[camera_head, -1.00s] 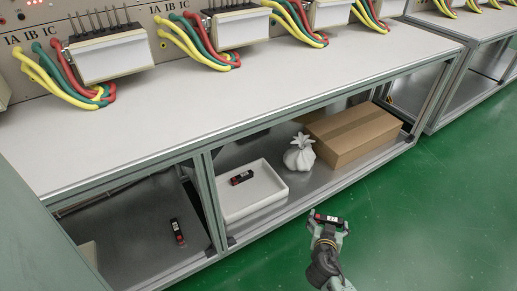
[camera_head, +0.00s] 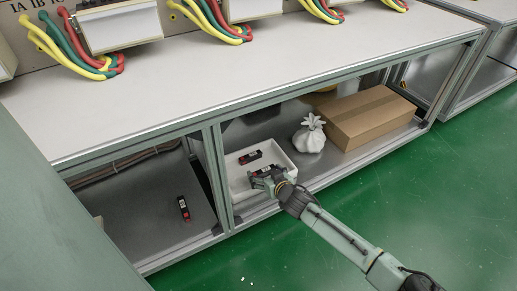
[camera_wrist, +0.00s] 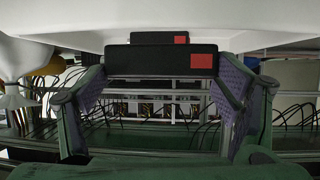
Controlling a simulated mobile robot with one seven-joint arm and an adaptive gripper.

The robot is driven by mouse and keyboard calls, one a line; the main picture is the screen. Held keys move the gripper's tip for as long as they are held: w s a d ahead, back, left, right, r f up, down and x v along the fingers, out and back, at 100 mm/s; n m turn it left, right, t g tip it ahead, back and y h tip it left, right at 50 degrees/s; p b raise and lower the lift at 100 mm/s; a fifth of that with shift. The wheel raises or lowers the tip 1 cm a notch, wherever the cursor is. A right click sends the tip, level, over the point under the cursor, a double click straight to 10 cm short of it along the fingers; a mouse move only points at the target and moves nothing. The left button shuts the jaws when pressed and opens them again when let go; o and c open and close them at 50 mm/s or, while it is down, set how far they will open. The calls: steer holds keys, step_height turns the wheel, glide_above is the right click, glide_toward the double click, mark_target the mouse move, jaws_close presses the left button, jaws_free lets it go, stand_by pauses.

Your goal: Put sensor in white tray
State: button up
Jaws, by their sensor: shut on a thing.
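The white tray (camera_head: 236,190) stands on the lower shelf under the workbench. A dark sensor with a red and white label (camera_head: 250,157) lies in its back part. My gripper (camera_head: 262,174) is at the tray's front right part, shut on another black sensor (camera_wrist: 150,61). In the wrist view, this held sensor lies across between the two fingers, and the tray's sensor (camera_wrist: 150,38) shows just beyond it. I cannot tell whether the held sensor touches the tray floor. A third sensor (camera_head: 184,208) lies on the left shelf section.
The workbench top (camera_head: 250,85) overhangs the shelf. The green floor (camera_head: 420,200) in front is clear.

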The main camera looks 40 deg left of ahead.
mark_target(259, 171)
steer(key=a, duration=0.1)
steer(key=w+a, duration=0.1)
steer(key=a, duration=0.2)
steer(key=shift+w+a+f+b, duration=0.25)
steer(key=shift+w+f+b, duration=0.05)
steer(key=shift+w+b, duration=0.1)
step_height(259, 171, down, 4)
steer(key=shift+r+b, duration=0.25)
steer(key=shift+b, duration=0.55)
steer(key=shift+r, duration=0.1)
steer(key=o, duration=1.1)
